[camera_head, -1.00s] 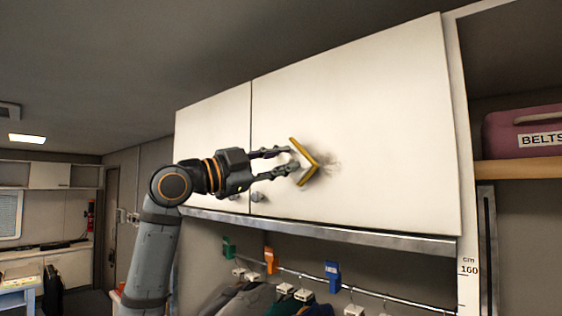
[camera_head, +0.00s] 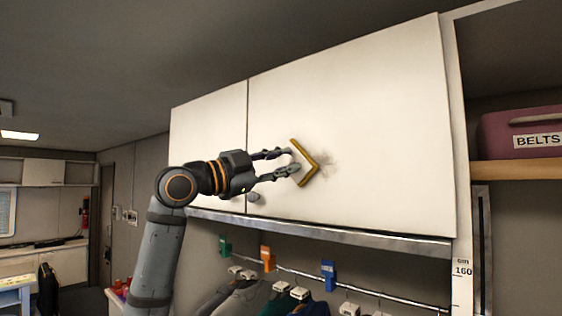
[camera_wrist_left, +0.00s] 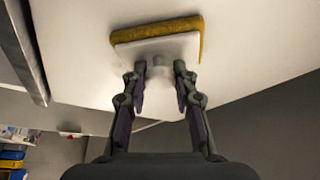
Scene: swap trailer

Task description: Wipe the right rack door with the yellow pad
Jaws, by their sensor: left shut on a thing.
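My left gripper (camera_head: 285,163) is shut on the yellow pad (camera_head: 308,172) in the head view. The pad has a yellow edge and a pale backing, and it is tilted against or very close to the right rack door (camera_head: 370,110). A grey smudge (camera_head: 328,168) shows on the white door just right of the pad. In the left wrist view the pad (camera_wrist_left: 158,32) lies ahead of the fingers, which close on a pale grip behind its backing. Whether the pad touches the door cannot be told for sure. My right gripper is not in view.
The left rack door (camera_head: 208,150) is beside the right one. A metal ledge (camera_head: 330,236) runs under the doors. Below it hang clothes on a rail (camera_head: 350,289) with coloured tags. A purple belts box (camera_head: 520,132) stands on a shelf at the right.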

